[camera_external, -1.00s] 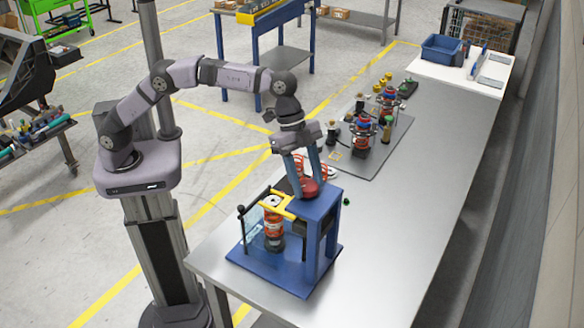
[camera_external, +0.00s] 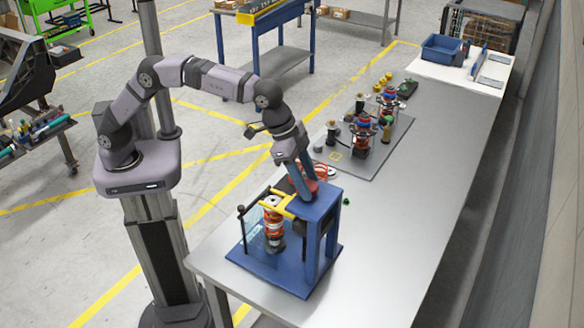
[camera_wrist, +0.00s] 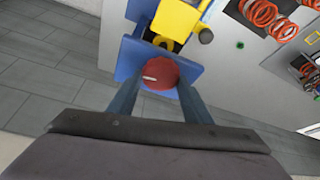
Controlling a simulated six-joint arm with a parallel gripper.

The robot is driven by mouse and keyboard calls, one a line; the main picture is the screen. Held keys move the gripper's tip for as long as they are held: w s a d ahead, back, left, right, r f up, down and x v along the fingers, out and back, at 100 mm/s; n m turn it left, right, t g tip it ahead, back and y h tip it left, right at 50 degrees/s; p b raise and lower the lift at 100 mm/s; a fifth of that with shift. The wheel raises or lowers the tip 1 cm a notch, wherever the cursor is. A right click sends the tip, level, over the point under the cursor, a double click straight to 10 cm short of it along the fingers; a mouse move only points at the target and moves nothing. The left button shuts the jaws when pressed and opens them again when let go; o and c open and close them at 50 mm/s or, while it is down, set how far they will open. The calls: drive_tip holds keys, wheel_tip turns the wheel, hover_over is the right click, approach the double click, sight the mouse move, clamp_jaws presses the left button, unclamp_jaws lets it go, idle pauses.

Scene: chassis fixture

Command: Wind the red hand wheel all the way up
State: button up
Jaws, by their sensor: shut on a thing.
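The red hand wheel (camera_wrist: 160,73) sits on top of the blue press fixture (camera_external: 318,215) and has a white mark, which points left in the wrist view. My gripper (camera_wrist: 158,90) has its two blue fingers on either side of the wheel, shut on it. In the external view my gripper (camera_external: 306,186) reaches down to the fixture top and largely hides the wheel. A yellow fork (camera_external: 277,204) juts from the fixture over an orange coil spring on a shock absorber (camera_external: 273,224). The yellow part also shows in the wrist view (camera_wrist: 176,17).
A clear guard (camera_external: 252,232) with a black post stands at the fixture's left. Loose orange springs (camera_wrist: 262,12) and a small green part (camera_wrist: 240,45) lie beyond it. A grey mat (camera_external: 385,150) carries several assemblies. The bench's right side is clear.

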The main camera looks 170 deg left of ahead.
drive_tip(key=shift+f+n+g+p, duration=0.2)
drive_tip(key=shift+n+g+p, duration=0.45)
drive_tip(key=shift+n, duration=1.05)
drive_tip(key=shift+d, duration=0.1)
drive_tip(key=n+g+p, duration=0.1)
drive_tip(key=n+p, duration=0.1)
drive_tip(key=n, duration=0.1)
drive_tip(key=shift+r+p, duration=0.2)
drive_tip(key=shift+p, duration=0.15)
drive_tip(key=n+g+p, duration=0.1)
drive_tip(key=n+p, duration=0.2)
drive_tip(key=shift+g, duration=0.25)
drive_tip(key=shift+f+n, duration=0.25)
drive_tip(key=shift+n, duration=0.55)
drive_tip(key=shift+g, duration=0.3)
drive_tip(key=shift+n, duration=0.3)
